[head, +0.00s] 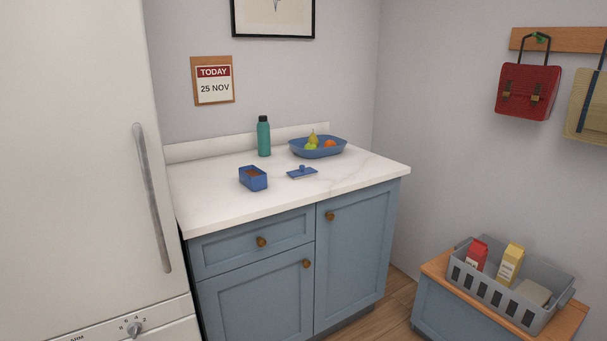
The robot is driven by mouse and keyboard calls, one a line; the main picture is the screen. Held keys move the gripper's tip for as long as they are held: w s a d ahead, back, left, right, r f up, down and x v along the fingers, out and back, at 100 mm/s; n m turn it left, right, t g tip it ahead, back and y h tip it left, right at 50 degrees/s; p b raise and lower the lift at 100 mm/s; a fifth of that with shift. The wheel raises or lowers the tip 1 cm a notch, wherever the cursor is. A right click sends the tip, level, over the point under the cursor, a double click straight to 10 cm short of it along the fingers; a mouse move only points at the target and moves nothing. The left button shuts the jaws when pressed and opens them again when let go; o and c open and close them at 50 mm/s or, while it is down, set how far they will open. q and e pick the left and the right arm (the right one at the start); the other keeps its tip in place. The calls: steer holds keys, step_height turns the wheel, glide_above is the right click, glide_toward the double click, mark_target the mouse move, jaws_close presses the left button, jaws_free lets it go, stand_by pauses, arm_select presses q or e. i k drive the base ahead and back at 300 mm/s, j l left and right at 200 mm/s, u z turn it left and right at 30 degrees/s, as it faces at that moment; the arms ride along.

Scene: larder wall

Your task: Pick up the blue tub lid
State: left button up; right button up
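The blue tub lid (302,172) lies flat on the white marble-look counter, with a small knob standing up on its top. The open blue tub (253,178) stands to its left, apart from it, with something brown inside. Neither of my grippers shows in the head view.
On the counter (220,210), a teal bottle (264,137) and a blue fruit bowl (318,149) stand behind the lid. The counter front is clear. A white fridge (75,150) stands left. A grey crate (507,300) with cartons sits on a low bench at right.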

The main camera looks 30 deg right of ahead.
mark_target(302, 172)
steer(key=i+l, duration=0.1)
steer(key=l, duration=0.2)
steer(key=i+l+u, duration=0.15)
steer(key=l, duration=0.15)
steer(key=i+l, duration=0.1)
steer(key=l, duration=0.25)
steer(key=i+l+u, duration=0.1)
steer(key=l, duration=0.2)
